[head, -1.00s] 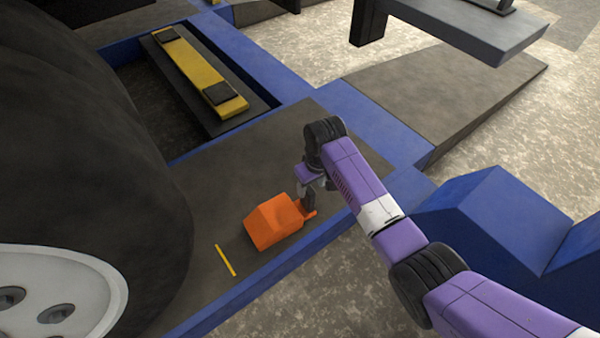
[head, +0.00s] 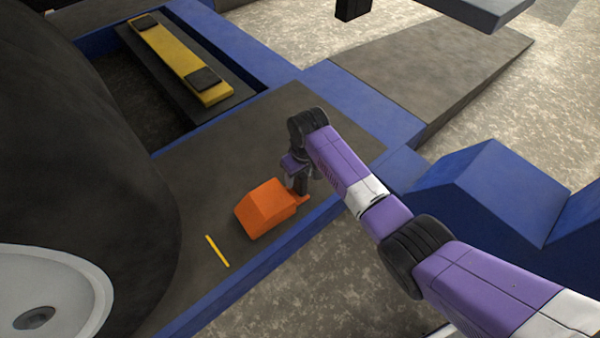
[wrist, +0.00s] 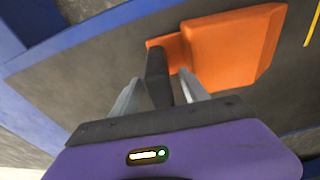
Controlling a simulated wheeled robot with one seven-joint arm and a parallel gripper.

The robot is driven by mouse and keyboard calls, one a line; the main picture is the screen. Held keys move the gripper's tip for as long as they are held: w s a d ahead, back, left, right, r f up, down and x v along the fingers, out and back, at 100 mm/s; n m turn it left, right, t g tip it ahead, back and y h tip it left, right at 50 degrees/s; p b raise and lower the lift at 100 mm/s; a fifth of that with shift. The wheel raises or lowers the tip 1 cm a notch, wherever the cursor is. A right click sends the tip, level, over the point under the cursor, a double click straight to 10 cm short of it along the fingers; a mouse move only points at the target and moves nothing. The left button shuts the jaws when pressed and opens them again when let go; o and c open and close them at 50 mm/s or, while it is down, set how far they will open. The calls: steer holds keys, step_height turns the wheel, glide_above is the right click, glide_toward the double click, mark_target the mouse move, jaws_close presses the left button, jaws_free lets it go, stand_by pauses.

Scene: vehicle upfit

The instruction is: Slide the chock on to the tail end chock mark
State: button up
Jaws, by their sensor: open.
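The orange chock (head: 265,207) lies on the dark platform between the big tyre and my arm. It also shows in the wrist view (wrist: 230,47). A yellow mark line (head: 217,251) is on the platform to the left of the chock, with a bare gap between them; its edge shows at the top right of the wrist view (wrist: 312,22). My gripper (head: 297,188) is at the chock's right end, low by its handle tab. In the wrist view my gripper (wrist: 165,85) has its fingers apart, with a dark post of the chock's handle between them.
The large black tyre (head: 90,150) stands to the left of the mark. A blue rail (head: 240,275) edges the platform in front. A yellow bar (head: 180,60) lies in a recess behind. Blue wedge blocks (head: 490,190) stand at right.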

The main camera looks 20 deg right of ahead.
steer(key=shift+w+f+b, duration=0.15)
steer(key=shift+f+b, duration=0.2)
steer(key=shift+f, duration=0.6)
jaws_close()
steer(key=shift+a, duration=0.1)
stand_by(0.7)
